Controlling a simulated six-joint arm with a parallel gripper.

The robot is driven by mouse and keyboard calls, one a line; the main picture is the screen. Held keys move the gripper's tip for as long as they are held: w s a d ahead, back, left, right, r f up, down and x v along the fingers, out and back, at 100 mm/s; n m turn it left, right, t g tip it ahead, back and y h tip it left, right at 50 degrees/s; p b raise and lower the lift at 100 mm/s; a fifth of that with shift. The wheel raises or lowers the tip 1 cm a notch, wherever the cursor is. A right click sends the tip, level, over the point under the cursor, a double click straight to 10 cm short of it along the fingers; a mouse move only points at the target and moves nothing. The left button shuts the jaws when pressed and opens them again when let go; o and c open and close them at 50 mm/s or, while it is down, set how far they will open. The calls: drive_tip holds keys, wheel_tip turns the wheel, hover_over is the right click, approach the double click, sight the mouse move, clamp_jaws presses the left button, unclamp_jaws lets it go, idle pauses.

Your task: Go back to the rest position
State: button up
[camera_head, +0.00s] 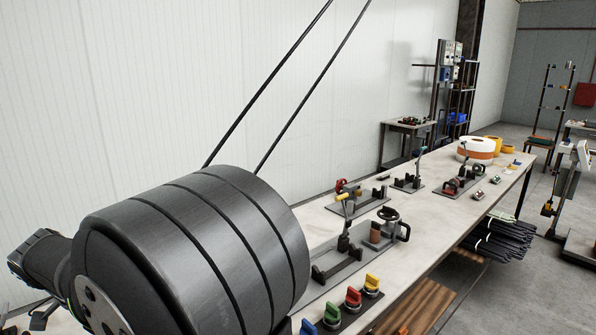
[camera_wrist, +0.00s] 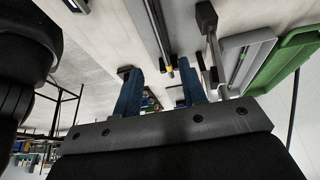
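My gripper (camera_wrist: 161,78) shows in the wrist view, with two blue fingers standing well apart. No held object is visible between the fingers, so it is open and empty. The gripper itself does not show in the head view, where a large dark part of my arm fills the lower left. The long workbench (camera_head: 440,242) runs from the lower middle toward the back right. Several clamp fixtures (camera_head: 345,262) stand on it.
Green, red and yellow knobs (camera_head: 352,297) line the bench's near part. White and orange rolls (camera_head: 476,149) stand at its far end. Dark rods (camera_head: 497,240) lie below the bench. In the wrist view, a green tray (camera_wrist: 285,62) is at the right.

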drive_tip(key=x, duration=1)
drive_tip(key=shift+r, duration=0.6)
drive_tip(key=shift+f, duration=0.15)
drive_tip(key=v, duration=1.7)
drive_tip(key=x, duration=1.8)
drive_tip(key=shift+s+a, duration=0.1)
drive_tip(key=shift+s, duration=0.1)
wheel_tip(320, 180, up, 8)
drive_tip(key=w+d+n+t+y, duration=0.1)
drive_tip(key=w+d+n, duration=0.4)
drive_tip(key=w+d, duration=1)
drive_tip(key=shift+w+d+r+y, duration=0.25)
drive_tip(key=shift+w+r+y, duration=0.25)
drive_tip(key=shift+w+y, duration=0.4)
